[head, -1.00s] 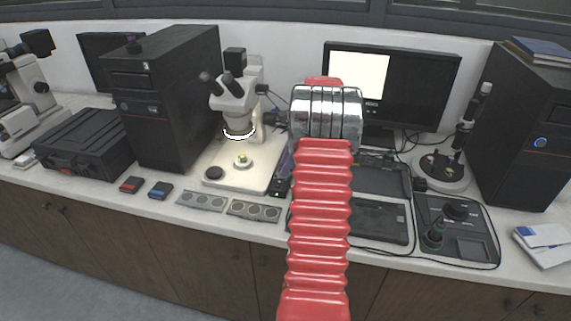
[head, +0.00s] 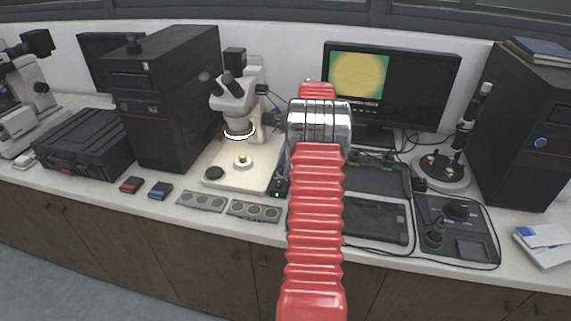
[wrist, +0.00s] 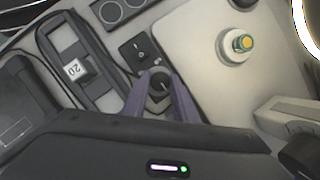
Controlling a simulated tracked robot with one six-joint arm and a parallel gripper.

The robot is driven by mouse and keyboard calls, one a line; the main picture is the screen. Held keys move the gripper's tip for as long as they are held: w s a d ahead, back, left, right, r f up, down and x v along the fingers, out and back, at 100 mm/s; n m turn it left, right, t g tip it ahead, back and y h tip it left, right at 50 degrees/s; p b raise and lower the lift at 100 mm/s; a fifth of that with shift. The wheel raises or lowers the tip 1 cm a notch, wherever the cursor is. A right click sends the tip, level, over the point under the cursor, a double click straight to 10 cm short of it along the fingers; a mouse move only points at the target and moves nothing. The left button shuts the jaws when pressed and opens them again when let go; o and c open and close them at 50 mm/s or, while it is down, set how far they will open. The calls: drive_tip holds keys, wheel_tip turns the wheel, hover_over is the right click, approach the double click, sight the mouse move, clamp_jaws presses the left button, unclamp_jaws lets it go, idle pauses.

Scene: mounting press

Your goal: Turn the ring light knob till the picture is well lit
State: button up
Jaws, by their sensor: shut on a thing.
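The ring light knob (wrist: 160,85) is black with a pale pointer mark, on a small dark control box (wrist: 138,50) with a switch. In the wrist view my gripper's purple fingers (wrist: 159,80) stand on either side of the knob, shut on it. The ring light (head: 239,136) glows white under the microscope (head: 232,98). The monitor (head: 420,85) shows a yellow disc on green, with detail visible.
The microscope's pale base (wrist: 205,45) lies beside the box and carries a small round sample (wrist: 238,44). A joystick panel (head: 456,230) stands at the right.

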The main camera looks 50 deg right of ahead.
drive_tip(key=n, duration=0.1)
drive_tip(key=n+g, duration=0.1)
drive_tip(key=n, duration=0.1)
drive_tip(key=shift+w+d+n, duration=0.2)
drive_tip(key=shift+w+n, duration=0.1)
drive_tip(key=shift+w, duration=0.05)
drive_tip(key=shift+w+r+n+g, duration=0.1)
drive_tip(key=shift+n+g, duration=0.5)
drive_tip(key=shift+n, duration=0.5)
drive_tip(key=o, duration=0.7)
drive_tip(key=shift+a, duration=0.1)
drive_tip(key=o, duration=0.3)
drive_tip(key=shift+o, duration=0.2)
drive_tip(key=v, duration=0.7)
drive_tip(key=shift+r, duration=0.1)
